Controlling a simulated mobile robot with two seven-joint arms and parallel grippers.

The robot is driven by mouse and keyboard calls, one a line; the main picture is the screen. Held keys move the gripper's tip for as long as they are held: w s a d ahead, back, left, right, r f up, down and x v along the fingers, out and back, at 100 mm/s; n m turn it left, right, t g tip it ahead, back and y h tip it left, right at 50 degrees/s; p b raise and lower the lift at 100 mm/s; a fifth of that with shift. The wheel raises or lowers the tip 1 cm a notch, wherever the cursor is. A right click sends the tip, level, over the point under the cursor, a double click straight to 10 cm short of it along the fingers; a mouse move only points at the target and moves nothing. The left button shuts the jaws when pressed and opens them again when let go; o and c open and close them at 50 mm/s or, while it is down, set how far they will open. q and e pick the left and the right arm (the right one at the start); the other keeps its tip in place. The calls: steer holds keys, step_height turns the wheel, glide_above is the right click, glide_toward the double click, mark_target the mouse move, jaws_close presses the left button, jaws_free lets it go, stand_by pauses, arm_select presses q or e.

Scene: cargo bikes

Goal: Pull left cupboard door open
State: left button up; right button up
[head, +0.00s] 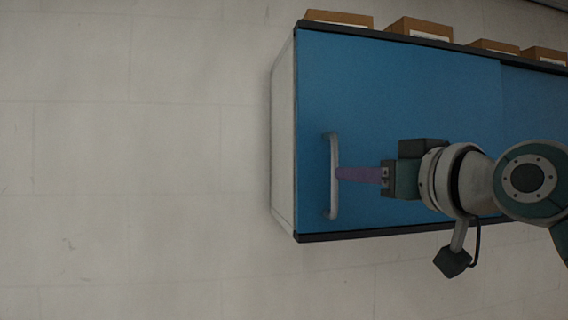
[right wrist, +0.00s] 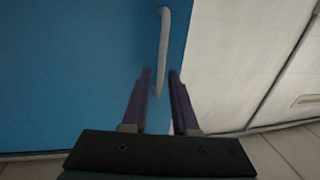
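The left cupboard door (head: 400,100) is a flat blue panel in the head view and looks shut. A pale vertical bar handle (head: 333,200) stands near its left edge. My right gripper (head: 341,174) reaches in from the right, with its purple fingers level with the handle's middle. In the right wrist view the two purple fingers (right wrist: 160,73) are apart, and the handle (right wrist: 164,35) runs down between their tips with gaps visible. I cannot tell whether either finger touches it. My left gripper is not in view.
Several brown boxes (head: 418,27) stand along the cupboard's dark top edge. A second blue panel (head: 535,100) continues at the right past a seam. The pale tiled surface (head: 130,160) left of the cupboard is clear. The cupboard's white side (right wrist: 235,60) shows in the right wrist view.

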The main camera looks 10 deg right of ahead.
mark_target(334, 208)
steer(key=shift+p+x, duration=1)
steer(key=shift+x, duration=2)
steer(key=shift+a, duration=0.15)
jaws_close()
